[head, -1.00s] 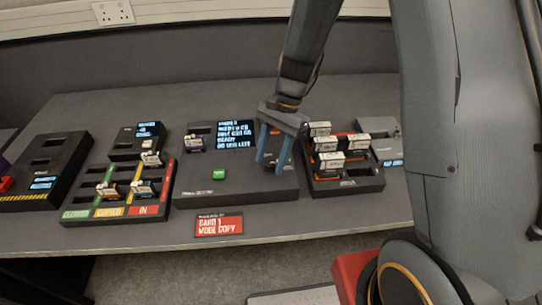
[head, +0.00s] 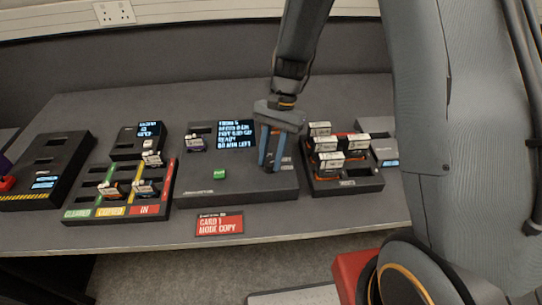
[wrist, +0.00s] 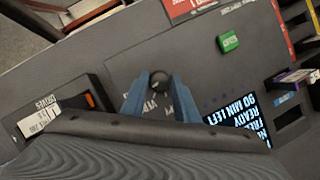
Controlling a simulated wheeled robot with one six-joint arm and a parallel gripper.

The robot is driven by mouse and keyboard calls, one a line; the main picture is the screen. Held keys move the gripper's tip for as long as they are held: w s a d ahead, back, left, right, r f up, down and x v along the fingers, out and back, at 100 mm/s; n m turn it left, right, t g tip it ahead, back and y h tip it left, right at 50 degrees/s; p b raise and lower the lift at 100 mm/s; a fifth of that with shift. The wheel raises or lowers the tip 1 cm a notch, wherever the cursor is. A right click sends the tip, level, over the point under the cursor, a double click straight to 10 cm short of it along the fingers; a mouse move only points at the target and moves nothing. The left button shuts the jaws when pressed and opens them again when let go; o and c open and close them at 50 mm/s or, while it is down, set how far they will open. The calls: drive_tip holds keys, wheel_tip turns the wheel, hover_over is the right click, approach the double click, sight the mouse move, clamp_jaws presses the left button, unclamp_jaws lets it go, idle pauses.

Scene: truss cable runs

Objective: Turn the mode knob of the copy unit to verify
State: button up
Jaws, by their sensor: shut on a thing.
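The copy unit (head: 235,184) is the black box in the middle of the bench, with a lit screen (head: 237,135) and a green button (head: 219,174). Its mode knob (wrist: 159,78) shows in the wrist view as a small dark round knob with pale lettering around it. The knob's setting is not legible. My gripper (head: 269,166) points down at the right part of the unit. In the wrist view its blue fingers (wrist: 160,90) are shut on the knob, one on each side. The knob is hidden behind the fingers in the head view.
A rack (head: 345,184) of white-labelled cartridges stands close right of my gripper. A tray with coloured lanes (head: 105,213) is at left, and a red-and-black card (head: 220,225) reading "CARD 1 MODE COPY" lies in front. Bare bench lies behind the units.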

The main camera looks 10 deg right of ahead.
drive_tip(key=n+h, duration=0.1)
drive_tip(key=n, duration=0.2)
drive_tip(key=n+g+h+p, duration=0.1)
drive_tip(key=n, duration=0.2)
drive_tip(key=shift+w+a, duration=0.1)
drive_tip(key=shift+a, duration=0.1)
drive_tip(key=shift+n, duration=0.4)
drive_tip(key=o, duration=1)
drive_tip(key=shift+o, duration=0.2)
drive_tip(key=shift+r, duration=0.1)
drive_tip(key=b+v, duration=0.2)
drive_tip(key=v, duration=0.5)
drive_tip(key=shift+r, duration=0.35)
drive_tip(key=shift+w+a, duration=0.1)
drive_tip(key=shift+w, duration=0.05)
